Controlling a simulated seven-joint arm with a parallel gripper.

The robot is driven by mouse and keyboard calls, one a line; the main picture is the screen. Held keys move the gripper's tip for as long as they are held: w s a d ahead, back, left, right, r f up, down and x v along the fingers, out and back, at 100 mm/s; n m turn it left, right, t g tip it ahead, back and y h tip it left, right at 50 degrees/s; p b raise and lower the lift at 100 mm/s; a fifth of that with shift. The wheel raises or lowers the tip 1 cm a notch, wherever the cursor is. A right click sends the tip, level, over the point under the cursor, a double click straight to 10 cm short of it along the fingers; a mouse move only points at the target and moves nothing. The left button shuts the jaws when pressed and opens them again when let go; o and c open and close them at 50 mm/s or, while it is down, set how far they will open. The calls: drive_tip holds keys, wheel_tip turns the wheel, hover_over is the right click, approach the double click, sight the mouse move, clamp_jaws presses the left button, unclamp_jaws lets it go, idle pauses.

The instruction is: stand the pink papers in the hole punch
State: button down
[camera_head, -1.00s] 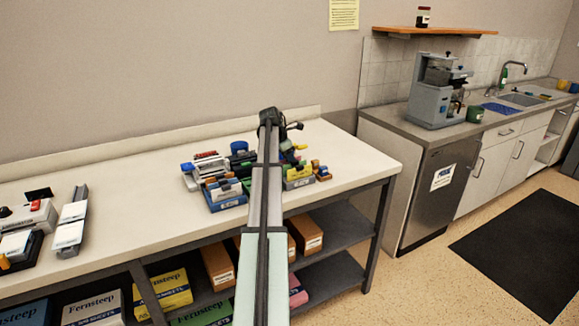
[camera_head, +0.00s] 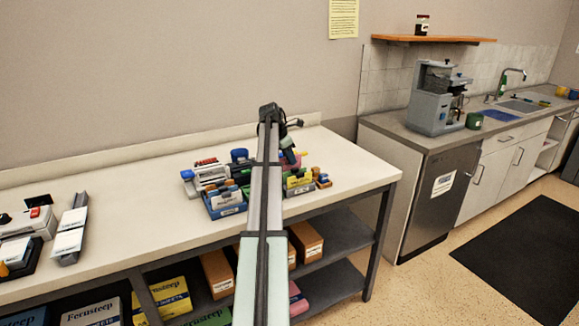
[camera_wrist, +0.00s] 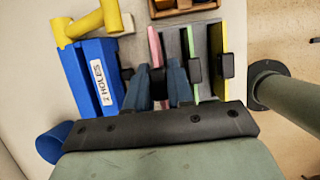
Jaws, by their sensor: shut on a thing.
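The pink papers (camera_wrist: 154,46) show edge-on in the wrist view, with a black clip (camera_wrist: 157,76) on them. My gripper (camera_wrist: 160,84) is shut on the clipped pink papers, one dark blue finger on each side. The blue hole punch (camera_wrist: 88,76), labelled "2 HOLES" and with a yellow handle (camera_wrist: 84,26), lies to the left of the gripper, apart from the papers. In the head view my arm hides part of the group, and a bit of pink (camera_head: 290,158) shows by my gripper. The lower edge of the papers is hidden.
Green-edged papers (camera_wrist: 190,42) and yellow-edged papers (camera_wrist: 227,45), both with black clips, stand close right of the gripper. A blue round object (camera_wrist: 50,143) is at lower left. A brown wooden tray (camera_wrist: 180,8) is beyond. The white tabletop (camera_head: 130,200) is clear left of the group.

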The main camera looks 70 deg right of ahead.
wheel_tip(320, 180, up, 4)
drive_tip(key=shift+d+r, duration=0.1)
drive_tip(key=shift+r, duration=0.45)
drive_tip(key=shift+w+r, duration=0.2)
drive_tip(key=shift+w, duration=0.05)
drive_tip(key=w+d+r, duration=0.2)
drive_tip(key=w+d, duration=0.6)
drive_tip(key=shift+s+a+f, duration=0.1)
drive_tip(key=shift+s+f, duration=0.05)
drive_tip(key=shift+f, duration=2)
drive_tip(key=shift+s+f, duration=0.1)
drive_tip(key=shift+f, duration=2)
